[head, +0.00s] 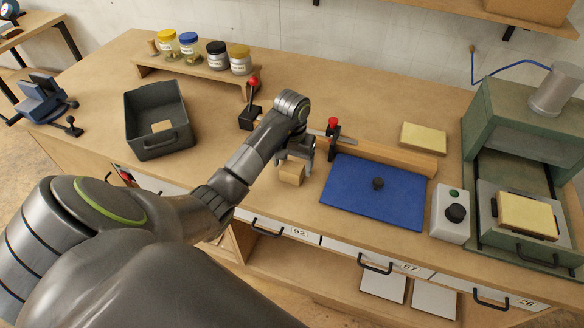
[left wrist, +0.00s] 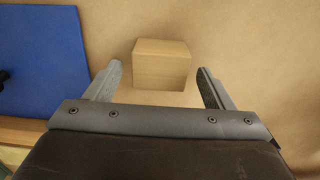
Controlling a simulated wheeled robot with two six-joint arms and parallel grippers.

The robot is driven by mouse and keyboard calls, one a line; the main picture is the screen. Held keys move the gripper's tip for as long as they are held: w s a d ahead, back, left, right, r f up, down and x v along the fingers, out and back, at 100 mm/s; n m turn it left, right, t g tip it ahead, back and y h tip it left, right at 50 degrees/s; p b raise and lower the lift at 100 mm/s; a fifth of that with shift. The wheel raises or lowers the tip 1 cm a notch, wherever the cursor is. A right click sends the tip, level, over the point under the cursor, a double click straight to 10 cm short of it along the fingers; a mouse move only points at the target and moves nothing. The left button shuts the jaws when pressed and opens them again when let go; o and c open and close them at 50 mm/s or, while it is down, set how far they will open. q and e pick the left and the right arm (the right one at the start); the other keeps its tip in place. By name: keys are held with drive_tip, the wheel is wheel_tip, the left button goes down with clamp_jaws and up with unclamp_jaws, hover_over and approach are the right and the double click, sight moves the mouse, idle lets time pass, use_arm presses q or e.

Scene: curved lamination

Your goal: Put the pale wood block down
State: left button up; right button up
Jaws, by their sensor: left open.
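The pale wood block (head: 291,172) stands on the tabletop in the head view, left of the blue board. My left gripper (head: 296,158) is just above and behind it, pointing down. In the left wrist view, the block (left wrist: 162,65) sits between and slightly beyond the two fingertips of my left gripper (left wrist: 160,80). Gaps show on both sides, so the fingers are open and not touching it. My right gripper is not in view.
A blue board (head: 350,197) with a dark knob lies to the right. A grey bin (head: 174,105) with a small wood piece stands left. A shelf of jars (head: 190,72) is at the back. A green press (head: 515,110) and control box (head: 449,219) stand right.

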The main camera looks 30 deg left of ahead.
sight(292, 168)
use_arm(q)
wheel_tip(292, 168, up, 10)
drive_tip(key=p, duration=0.7)
drive_tip(key=shift+p, duration=0.35)
drive_tip(key=shift+f, duration=0.1)
